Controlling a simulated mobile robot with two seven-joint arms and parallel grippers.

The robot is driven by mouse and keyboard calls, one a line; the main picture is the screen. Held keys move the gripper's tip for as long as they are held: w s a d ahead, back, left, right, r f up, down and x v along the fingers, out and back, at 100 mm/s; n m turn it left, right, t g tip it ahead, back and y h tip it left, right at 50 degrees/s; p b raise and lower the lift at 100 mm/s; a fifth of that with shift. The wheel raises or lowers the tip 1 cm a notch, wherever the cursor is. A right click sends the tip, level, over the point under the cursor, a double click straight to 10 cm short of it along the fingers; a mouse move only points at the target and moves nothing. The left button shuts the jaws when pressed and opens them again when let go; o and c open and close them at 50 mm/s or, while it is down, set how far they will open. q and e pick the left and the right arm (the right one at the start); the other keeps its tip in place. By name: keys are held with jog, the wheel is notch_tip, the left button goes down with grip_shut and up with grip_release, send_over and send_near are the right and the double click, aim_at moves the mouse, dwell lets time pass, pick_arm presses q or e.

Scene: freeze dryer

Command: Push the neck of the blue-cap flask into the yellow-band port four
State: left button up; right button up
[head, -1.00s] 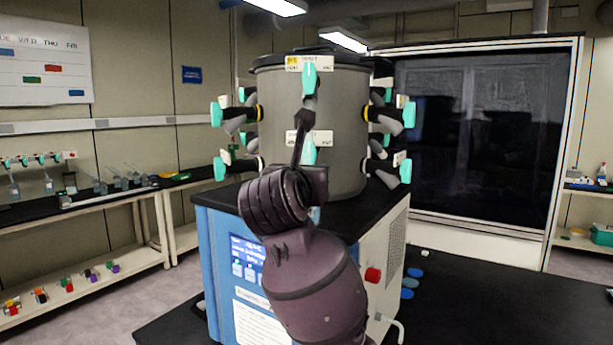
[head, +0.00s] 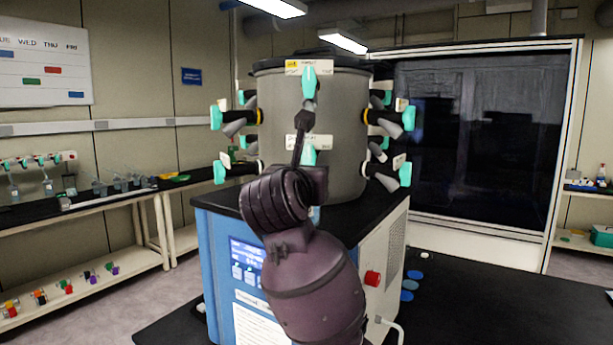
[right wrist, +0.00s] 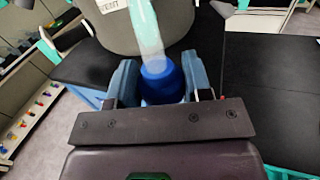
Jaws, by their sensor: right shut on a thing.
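The drum (head: 345,110) of the freeze dryer carries ports with teal valve handles. A yellow band shows on a left-side port (head: 260,115) and on a right-side port (head: 366,114). The front upper port has a teal handle (head: 310,82) under a label with a yellow patch. I cannot tell which port is four. In the right wrist view my right gripper (right wrist: 160,82) is shut on the blue-cap flask, around its blue cap (right wrist: 162,84). A pale translucent length (right wrist: 147,32) extends beyond the cap toward the drum. In the head view my right arm hides the flask.
The dryer's blue cabinet (head: 216,270) stands on a black bench (head: 480,300). A dark-windowed enclosure (head: 480,140) stands behind right. Side ports jut out from both sides of the drum.

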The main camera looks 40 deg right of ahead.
pick_arm(q)
jog(key=shift+s+r+p, duration=0.1)
jog(key=shift+r+p, duration=0.3)
jog(key=shift+p, duration=0.05)
pick_arm(e)
jog(key=shift+w+d+r, duration=0.4)
jog(key=shift+w+r, duration=0.05)
jog(key=shift+r, duration=0.25)
dwell(0.3)
jog(key=o, duration=1.3)
jog(key=shift+w, duration=0.1)
jog(key=shift+o, duration=0.2)
jog(key=shift+f, duration=0.1)
pick_arm(q)
jog(key=shift+f+b, duration=0.95)
jog(key=shift+b, duration=0.25)
pick_arm(e)
jog(key=v, duration=1.1)
